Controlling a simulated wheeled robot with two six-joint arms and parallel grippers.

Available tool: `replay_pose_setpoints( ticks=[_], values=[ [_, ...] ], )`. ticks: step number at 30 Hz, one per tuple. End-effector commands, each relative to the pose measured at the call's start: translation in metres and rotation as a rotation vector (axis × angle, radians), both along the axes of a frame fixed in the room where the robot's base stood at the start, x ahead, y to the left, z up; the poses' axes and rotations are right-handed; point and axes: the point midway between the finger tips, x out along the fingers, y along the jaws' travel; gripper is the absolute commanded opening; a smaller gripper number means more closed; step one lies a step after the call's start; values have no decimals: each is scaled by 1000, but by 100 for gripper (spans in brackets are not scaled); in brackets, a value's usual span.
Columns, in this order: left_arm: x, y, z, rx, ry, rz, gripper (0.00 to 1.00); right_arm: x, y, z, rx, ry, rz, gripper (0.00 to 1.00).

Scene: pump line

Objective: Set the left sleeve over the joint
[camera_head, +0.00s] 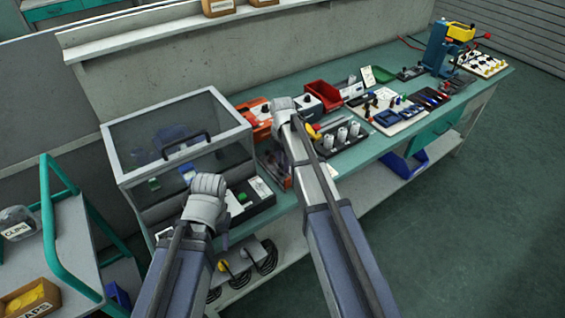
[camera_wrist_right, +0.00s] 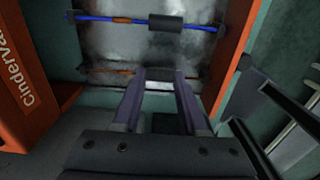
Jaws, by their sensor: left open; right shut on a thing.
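In the right wrist view a blue wire (camera_wrist_right: 95,17) runs across an orange-framed fixture. It has a copper-coloured joint (camera_wrist_right: 122,20) and a dark sleeve (camera_wrist_right: 166,22) to the right of that joint, apart from it. Below it a red wire (camera_wrist_right: 97,70) carries a second copper-coloured joint (camera_wrist_right: 125,72). My right gripper (camera_wrist_right: 160,80) is shut on a dark sleeve (camera_wrist_right: 162,74) on this lower wire, just right of its joint. My left gripper (camera_head: 207,190) is open in front of the clear-fronted case; its fingers are mostly hidden behind its wrist.
An orange unit (camera_wrist_right: 20,85) with lettering stands close to the left of my right gripper. In the head view the clear case (camera_head: 180,125) is at the left of the bench. A black rack with white cylinders (camera_head: 342,136) and a red bin (camera_head: 323,95) stand right of my right arm.

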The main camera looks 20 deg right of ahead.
Motion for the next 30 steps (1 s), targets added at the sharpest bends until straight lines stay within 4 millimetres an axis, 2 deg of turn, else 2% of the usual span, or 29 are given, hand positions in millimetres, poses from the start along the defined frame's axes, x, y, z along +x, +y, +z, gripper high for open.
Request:
replay_pose_setpoints(
  ticks=[20,23,27,30],
  values=[
    [0,0,0,0,0,0,50,2,1,0,0,0,0,0],
    [0,0,0,0,0,0,50,14,4,0,0,0,1,0],
    [0,0,0,0,0,0,50,39,13,0,0,0,2,0],
    [0,0,0,0,0,0,50,48,17,0,0,0,1,0]
  ],
)
